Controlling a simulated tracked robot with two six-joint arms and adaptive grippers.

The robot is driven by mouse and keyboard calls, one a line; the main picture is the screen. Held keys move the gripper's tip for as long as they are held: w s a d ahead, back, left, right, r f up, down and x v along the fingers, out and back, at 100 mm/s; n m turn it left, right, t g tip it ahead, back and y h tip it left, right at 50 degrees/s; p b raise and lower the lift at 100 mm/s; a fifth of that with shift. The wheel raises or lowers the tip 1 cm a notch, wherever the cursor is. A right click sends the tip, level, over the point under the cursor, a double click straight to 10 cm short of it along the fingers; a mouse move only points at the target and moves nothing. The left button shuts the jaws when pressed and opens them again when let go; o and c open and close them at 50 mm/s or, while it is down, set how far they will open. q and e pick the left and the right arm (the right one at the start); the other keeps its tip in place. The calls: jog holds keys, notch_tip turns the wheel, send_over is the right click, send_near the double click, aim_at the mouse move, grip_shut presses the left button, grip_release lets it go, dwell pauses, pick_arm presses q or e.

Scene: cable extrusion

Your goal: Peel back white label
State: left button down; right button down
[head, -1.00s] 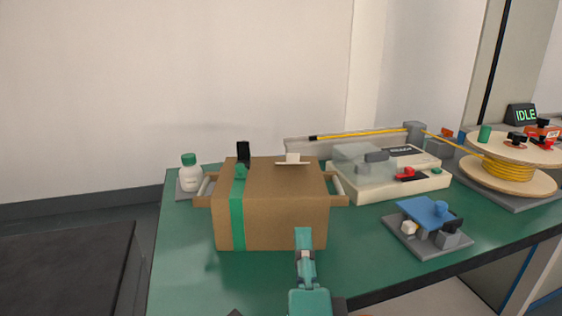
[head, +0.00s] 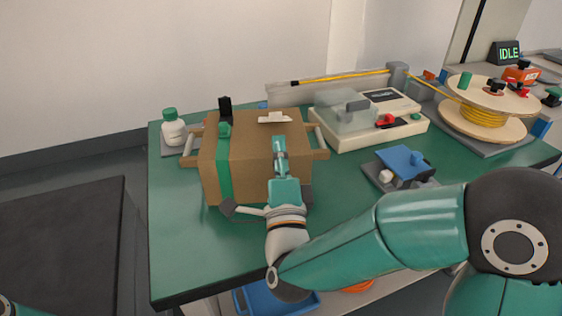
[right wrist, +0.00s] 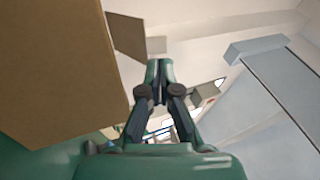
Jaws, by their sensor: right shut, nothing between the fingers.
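The white label (head: 275,118) is a small pale piece with a raised part, at the far right of the cardboard box's top. The brown box (head: 252,125) has a green tape strip (head: 223,170) down its left side. My right gripper (head: 279,142) is shut and empty, its tips pointing up at the box's top front edge, nearer to me than the label. I cannot tell whether it touches the box. In the right wrist view, the closed fingers (right wrist: 158,68) stand beside a large brown box face (right wrist: 60,70). My left gripper is out of view.
The box has side handles (head: 318,140). A white bottle with a green cap (head: 173,130) stands to its left. A pale machine (head: 372,130), a blue-topped fixture (head: 402,162) and a yellow cable spool (head: 485,117) are to the right. The green table (head: 175,225) is bare at front left.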

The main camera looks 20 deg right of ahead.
aim_at(276, 116)
jog(key=shift+p+x, duration=0.4)
jog(key=shift+x, duration=2.05)
